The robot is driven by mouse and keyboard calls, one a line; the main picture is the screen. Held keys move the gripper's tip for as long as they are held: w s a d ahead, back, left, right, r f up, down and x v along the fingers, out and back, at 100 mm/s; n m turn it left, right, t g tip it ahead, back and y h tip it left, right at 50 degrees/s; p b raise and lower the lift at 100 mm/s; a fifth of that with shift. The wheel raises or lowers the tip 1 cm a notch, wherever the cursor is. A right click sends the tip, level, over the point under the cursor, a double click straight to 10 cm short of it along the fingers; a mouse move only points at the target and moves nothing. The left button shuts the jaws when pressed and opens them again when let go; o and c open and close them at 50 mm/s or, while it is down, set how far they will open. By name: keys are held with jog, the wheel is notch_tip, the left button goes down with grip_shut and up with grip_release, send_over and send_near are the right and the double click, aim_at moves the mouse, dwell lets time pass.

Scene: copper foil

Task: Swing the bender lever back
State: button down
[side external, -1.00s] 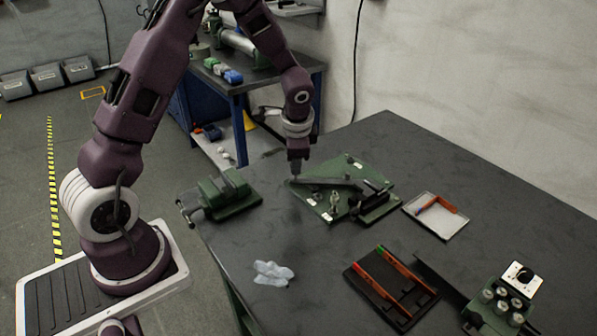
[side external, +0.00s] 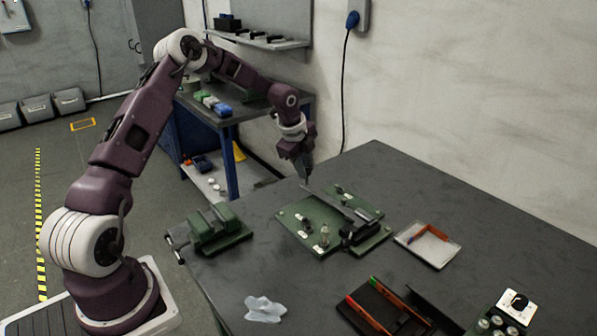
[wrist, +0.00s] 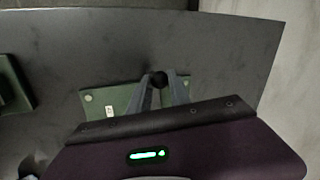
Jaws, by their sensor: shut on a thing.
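The bender is a green base plate (side external: 292,217) on the dark bench, with a black block (side external: 358,235) and upright pins on it. Its long dark lever (side external: 338,204) runs from the block side to the plate's back left edge. My gripper (side external: 306,181) is at the lever's far end, pointing down. In the wrist view my gripper (wrist: 160,86) has its two fingers on either side of a round black knob (wrist: 158,78) at the lever end, shut on it. Most of the lever is hidden there by my gripper body; part of the green plate (wrist: 96,104) shows.
A green vise (side external: 215,228) stands left of the bender. A pale tray (side external: 428,246) with an orange piece lies to its right. A dark rack (side external: 385,308) with red and orange strips and a crumpled cloth (side external: 265,309) lie in front. The back right of the bench is clear.

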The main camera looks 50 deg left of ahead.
jog(key=shift+w+m, duration=0.5)
jog(key=shift+w, duration=0.15)
jog(key=c, duration=1.2)
grip_release()
jog(key=shift+w, duration=0.1)
jog(key=v, duration=0.7)
